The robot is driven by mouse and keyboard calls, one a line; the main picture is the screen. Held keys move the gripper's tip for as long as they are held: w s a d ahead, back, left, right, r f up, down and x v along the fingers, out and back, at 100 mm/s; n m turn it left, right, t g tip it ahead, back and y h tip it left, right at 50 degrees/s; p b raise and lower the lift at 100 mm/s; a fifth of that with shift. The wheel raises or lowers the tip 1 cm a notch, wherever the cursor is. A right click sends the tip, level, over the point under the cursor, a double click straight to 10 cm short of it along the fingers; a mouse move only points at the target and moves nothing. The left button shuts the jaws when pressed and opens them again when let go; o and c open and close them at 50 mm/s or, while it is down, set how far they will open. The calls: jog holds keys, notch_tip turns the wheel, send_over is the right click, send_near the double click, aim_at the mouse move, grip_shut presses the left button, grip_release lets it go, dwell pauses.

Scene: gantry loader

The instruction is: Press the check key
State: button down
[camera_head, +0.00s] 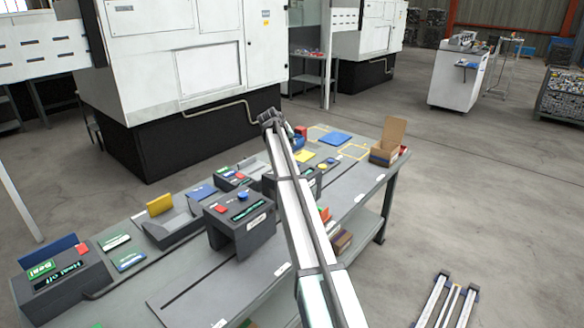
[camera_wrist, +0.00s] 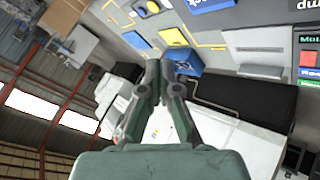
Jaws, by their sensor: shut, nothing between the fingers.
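My gripper (camera_head: 271,117) is at the far end of my arm, above the back of the grey bench. In the wrist view its two fingers (camera_wrist: 163,68) are together and empty. I cannot read a check label on any key. A console at the left end has a green key (camera_head: 41,269), a red key (camera_head: 82,249) and a lit display (camera_head: 60,277). A grey box mid-bench has a red button (camera_head: 220,208) and a blue button (camera_head: 243,196). In the wrist view, a dark panel (camera_wrist: 308,42) with a red key (camera_wrist: 310,74) is cut off at the right edge. My gripper appears apart from these keys.
The bench (camera_head: 225,293) also bears a yellow-backed tray (camera_head: 172,226), a blue plate (camera_head: 335,138) and an open cardboard box (camera_head: 385,151). My arm hides part of the bench's middle. A white machine (camera_head: 220,75) stands behind. The floor at right is largely clear.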

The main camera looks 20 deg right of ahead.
jog(key=shift+f+b, duration=1.3)
jog(key=shift+f, duration=2.5)
jog(key=shift+f+b, duration=0.3)
jog(key=shift+f, duration=0.15)
jog(key=shift+f, duration=0.4)
jog(key=shift+r, duration=0.85)
jog(key=shift+r+p, duration=0.65)
jog(key=shift+r, duration=1.85)
